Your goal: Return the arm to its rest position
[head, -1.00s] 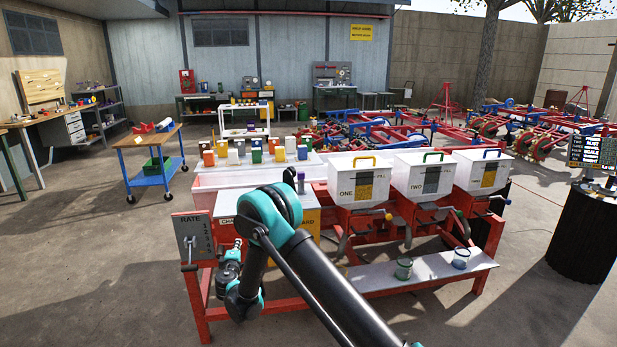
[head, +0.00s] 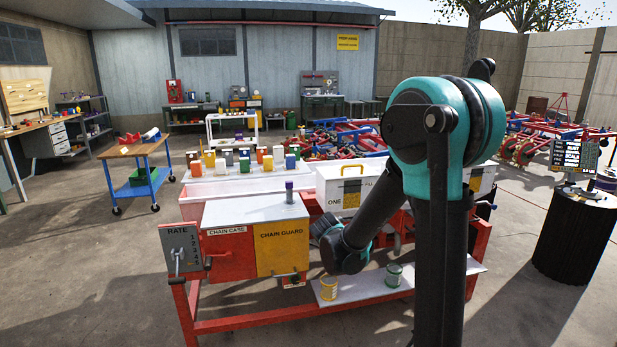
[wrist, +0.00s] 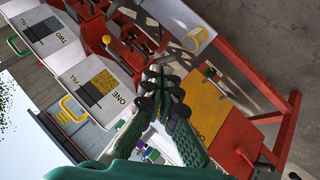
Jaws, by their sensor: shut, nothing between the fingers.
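My gripper (wrist: 163,95) shows in the wrist view with its dark fingertips together and nothing between them. It hangs in the air in front of the red planter frame, with the yellow chain guard (wrist: 205,100) behind it. In the head view my arm is folded, its teal elbow high at the right and its lower link reaching down to the left. The fingers cannot be made out there.
The planter carries a chain case (head: 228,212), a yellow chain guard (head: 281,247) and white hopper ONE (head: 340,190). A yellow can (head: 328,289) and a green can (head: 394,275) are on the front shelf (head: 365,289). A black drum (head: 575,235) stands right.

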